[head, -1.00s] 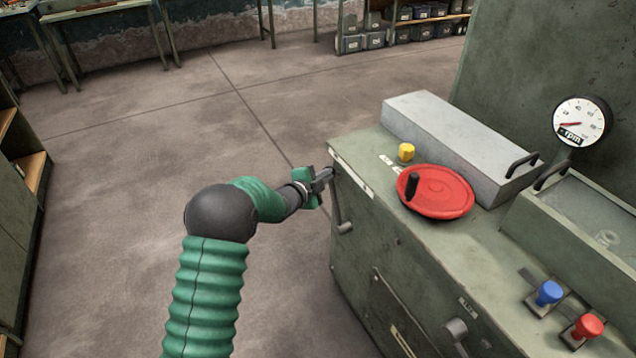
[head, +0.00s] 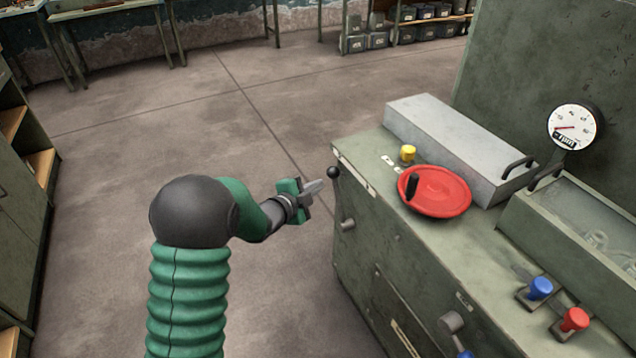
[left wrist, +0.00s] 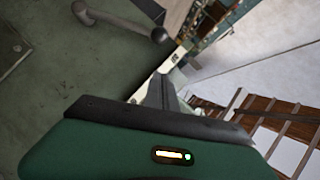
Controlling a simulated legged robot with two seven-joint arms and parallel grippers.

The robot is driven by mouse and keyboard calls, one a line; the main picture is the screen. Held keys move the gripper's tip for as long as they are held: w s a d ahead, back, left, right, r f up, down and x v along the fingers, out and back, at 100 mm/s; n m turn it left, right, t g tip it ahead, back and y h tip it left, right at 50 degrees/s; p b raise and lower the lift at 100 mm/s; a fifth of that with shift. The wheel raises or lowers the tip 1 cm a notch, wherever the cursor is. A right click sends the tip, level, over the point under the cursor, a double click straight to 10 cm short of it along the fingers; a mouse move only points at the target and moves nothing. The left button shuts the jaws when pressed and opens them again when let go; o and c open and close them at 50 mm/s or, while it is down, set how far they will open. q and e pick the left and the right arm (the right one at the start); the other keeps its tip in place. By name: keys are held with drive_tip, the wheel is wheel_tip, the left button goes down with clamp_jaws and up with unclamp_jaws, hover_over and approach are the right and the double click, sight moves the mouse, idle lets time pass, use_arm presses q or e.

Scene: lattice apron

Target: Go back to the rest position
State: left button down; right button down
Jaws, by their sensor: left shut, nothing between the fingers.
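My left gripper (head: 312,188) is shut and empty. It hangs over the floor at the left side of the green machine (head: 372,236), a little left of the black-knobbed lever (head: 335,174). A small gap of floor shows between the fingertips and the lever. In the left wrist view my left gripper (left wrist: 160,92) shows its closed fingers, with the lever (left wrist: 120,19) at the upper left against the machine's green side. My right gripper is not in view.
The machine top holds a red handwheel (head: 440,190), a yellow knob (head: 407,153), a grey cover (head: 450,140), a blue knob (head: 540,288) and a red knob (head: 575,319). A dial gauge (head: 574,127) stands behind. Open floor (head: 180,130) lies left; cabinets line the left edge.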

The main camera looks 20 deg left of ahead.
use_arm(q)
drive_tip(key=shift+s+r, duration=0.1)
drive_tip(key=s+d+f+n+g+y, duration=0.1)
drive_tip(key=s+d+f+n+g, duration=0.3)
drive_tip(key=s, duration=0.6)
drive_tip(key=s+d+f+n+g, duration=0.2)
drive_tip(key=s+d+n+g, duration=0.3)
drive_tip(key=s, duration=0.6)
drive_tip(key=s+d+f+n+g+y, duration=0.1)
drive_tip(key=s+f+n+g, duration=0.3)
drive_tip(key=s, duration=0.6)
wheel_tip(320, 180, up, 22)
drive_tip(key=n+t+p, duration=0.1)
drive_tip(key=p, duration=1.9)
drive_tip(key=shift+r+p, duration=0.15)
drive_tip(key=shift+p, duration=0.25)
drive_tip(key=shift+w, duration=0.1)
